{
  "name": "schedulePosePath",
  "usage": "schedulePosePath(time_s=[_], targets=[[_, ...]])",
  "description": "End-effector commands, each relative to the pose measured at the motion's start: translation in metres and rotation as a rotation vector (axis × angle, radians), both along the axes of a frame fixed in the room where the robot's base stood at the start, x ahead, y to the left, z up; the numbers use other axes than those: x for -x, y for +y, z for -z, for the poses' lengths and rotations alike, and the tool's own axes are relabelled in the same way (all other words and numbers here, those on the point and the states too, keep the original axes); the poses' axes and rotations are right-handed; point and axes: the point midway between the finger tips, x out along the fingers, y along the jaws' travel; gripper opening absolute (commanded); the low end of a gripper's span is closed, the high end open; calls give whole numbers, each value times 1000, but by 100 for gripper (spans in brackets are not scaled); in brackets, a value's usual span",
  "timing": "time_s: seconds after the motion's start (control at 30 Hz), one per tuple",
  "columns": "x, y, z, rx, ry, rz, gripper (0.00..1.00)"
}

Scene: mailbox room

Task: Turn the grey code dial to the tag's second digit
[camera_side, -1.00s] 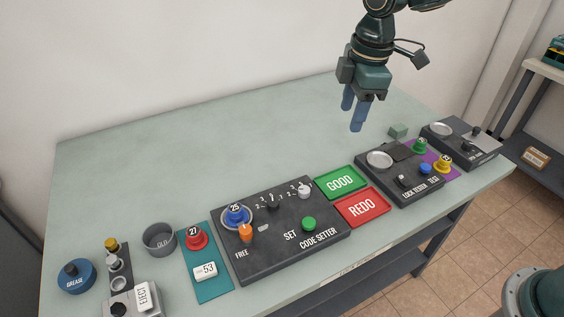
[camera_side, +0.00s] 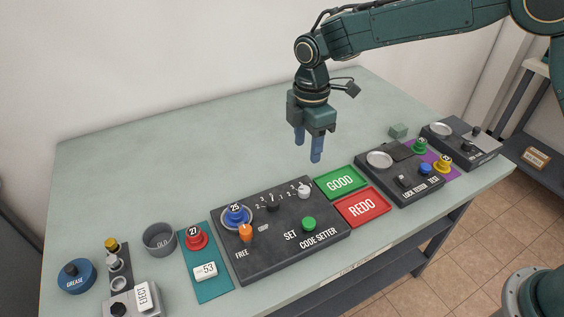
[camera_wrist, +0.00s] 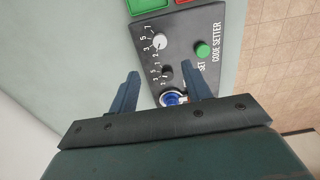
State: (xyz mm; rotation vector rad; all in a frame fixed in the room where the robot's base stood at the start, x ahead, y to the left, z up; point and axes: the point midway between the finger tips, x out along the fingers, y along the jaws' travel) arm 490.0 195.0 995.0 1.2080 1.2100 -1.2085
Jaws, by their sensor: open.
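The grey code dial (camera_side: 304,190) is a light knob at the back right of the dark code setter (camera_side: 262,258). Its numbers are too small to read surely in the side view; in the wrist view the dial (camera_wrist: 159,41) sits beside printed digits. A black dial (camera_side: 272,203) stands to its left. The white tag (camera_side: 206,270) reads 53 and lies on the teal mat. My gripper (camera_side: 308,153) is open and empty, above the table behind the code setter and apart from the dial. In the wrist view its fingers (camera_wrist: 165,80) point toward the setter.
A blue piece marked 25 (camera_side: 236,215) sits on the setter beside an orange lever (camera_side: 246,233). A green SET button (camera_side: 309,223) is at the front. GOOD (camera_side: 340,182) and REDO (camera_side: 362,207) pads lie to the right. The table behind is clear.

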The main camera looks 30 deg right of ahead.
Motion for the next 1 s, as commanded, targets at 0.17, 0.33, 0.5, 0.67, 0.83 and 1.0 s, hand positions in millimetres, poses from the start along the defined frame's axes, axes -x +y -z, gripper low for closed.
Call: schedulePosePath(time_s=[0.17, 0.33, 0.5, 0.67, 0.83, 1.0], targets=[[0, 0, 16, 1, 3, 1, 49], [1, 0, 40, 1, 3, 1, 49], [1, -1, 66, 1, 3, 1, 49], [1, 0, 90, 1, 3, 1, 49], [1, 0, 113, 1, 2, 1, 49], [0, 0, 127, 0, 1, 1, 49]])
